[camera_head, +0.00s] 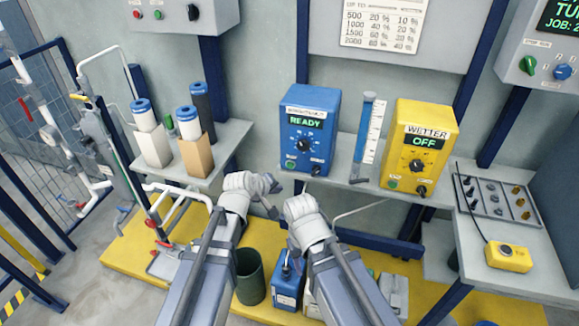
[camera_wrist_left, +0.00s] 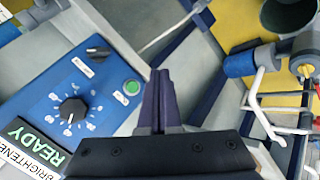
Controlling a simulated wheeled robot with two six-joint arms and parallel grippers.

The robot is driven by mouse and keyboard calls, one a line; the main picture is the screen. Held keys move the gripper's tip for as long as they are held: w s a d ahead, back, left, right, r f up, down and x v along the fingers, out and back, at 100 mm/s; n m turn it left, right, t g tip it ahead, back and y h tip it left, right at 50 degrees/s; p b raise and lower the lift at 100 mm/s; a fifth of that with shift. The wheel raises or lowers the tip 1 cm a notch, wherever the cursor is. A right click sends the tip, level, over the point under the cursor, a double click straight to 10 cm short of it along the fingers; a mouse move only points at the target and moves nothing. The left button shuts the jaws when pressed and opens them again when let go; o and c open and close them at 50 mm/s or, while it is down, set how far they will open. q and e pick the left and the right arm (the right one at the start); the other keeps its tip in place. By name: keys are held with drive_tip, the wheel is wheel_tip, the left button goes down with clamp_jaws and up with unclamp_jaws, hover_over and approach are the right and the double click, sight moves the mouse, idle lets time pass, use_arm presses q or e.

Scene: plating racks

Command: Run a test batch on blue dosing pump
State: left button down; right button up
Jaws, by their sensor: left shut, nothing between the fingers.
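The blue dosing pump (camera_head: 322,110) stands on the grey shelf, and its display (camera_head: 305,121) reads READY. Below it are a black dial (camera_head: 303,147), a green button (camera_head: 291,163) and a small black switch (camera_head: 316,170). In the left wrist view the pump panel (camera_wrist_left: 40,82) fills the left side, with the dial (camera_wrist_left: 72,110), green button (camera_wrist_left: 132,87) and switch (camera_wrist_left: 97,53) in sight. My left gripper (camera_head: 274,199) is shut and empty, below and in front of the pump; its fingertips (camera_wrist_left: 160,78) appear beside the green button, apart from it. My right gripper's fingers cannot be made out clearly.
A yellow wetter pump (camera_head: 437,118) reading OFF stands to the right, beyond a clear graduated tube (camera_head: 369,135). White filter cartridges (camera_head: 189,122) stand on the left shelf. A dark green bucket (camera_head: 250,277) and a blue jug (camera_head: 288,287) sit on the yellow platform below.

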sight(290, 168)
use_arm(q)
drive_tip(key=shift+w+d, duration=0.45)
drive_tip(key=shift+w, duration=0.85)
drive_tip(key=shift+w+d, duration=0.4)
drive_tip(key=shift+w, duration=0.95)
drive_tip(key=shift+w+d, duration=0.45)
drive_tip(key=shift+w, duration=0.85)
drive_tip(key=shift+w, duration=0.1)
drive_tip(key=shift+w+d, duration=0.15)
drive_tip(key=shift+w, duration=0.15)
drive_tip(key=shift+w+d, duration=0.15)
drive_tip(key=shift+w, duration=0.35)
drive_tip(key=shift+s, duration=0.1)
drive_tip(key=shift+s+a, duration=0.3)
drive_tip(key=shift+s, duration=0.5)
drive_tip(key=s, duration=0.1)
drive_tip(key=s+a, duration=0.1)
drive_tip(key=s, duration=0.2)
drive_tip(key=shift+s+a, duration=0.3)
drive_tip(key=shift+s, duration=0.1)
